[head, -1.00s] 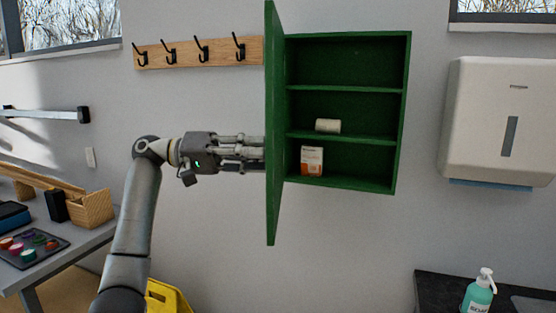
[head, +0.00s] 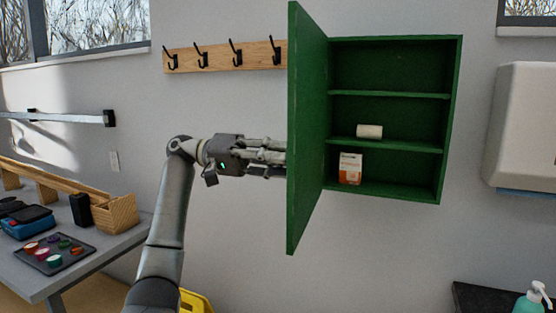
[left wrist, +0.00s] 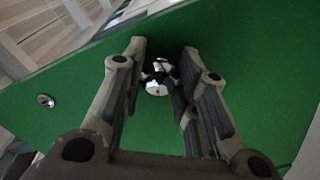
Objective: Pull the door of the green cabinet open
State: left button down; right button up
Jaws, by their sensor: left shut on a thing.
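The green cabinet (head: 452,120) hangs on the wall in the head view, its shelves exposed. Its door (head: 306,120) stands wide open, hinged at the cabinet's left side and swung out towards me with its inner face showing. My left gripper (head: 285,157) is on the door's outer side, fingertips hidden behind the door in the head view. In the left wrist view, the fingers (left wrist: 160,75) are around a shiny round knob (left wrist: 157,88) on the green door face (left wrist: 250,50). A second small metal fitting (left wrist: 45,100) is on that face. My right gripper is not in view.
A white roll (head: 369,131) and an orange-white box (head: 350,168) sit on the cabinet shelves. A hook rail (head: 220,56) is on the wall left of the door. A paper towel dispenser (head: 525,125) hangs at right. A table (head: 100,262) stands at lower left.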

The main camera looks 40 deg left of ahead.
pick_arm(q)
jog(key=c, duration=1.1)
grip_release()
jog(key=v, duration=1.2)
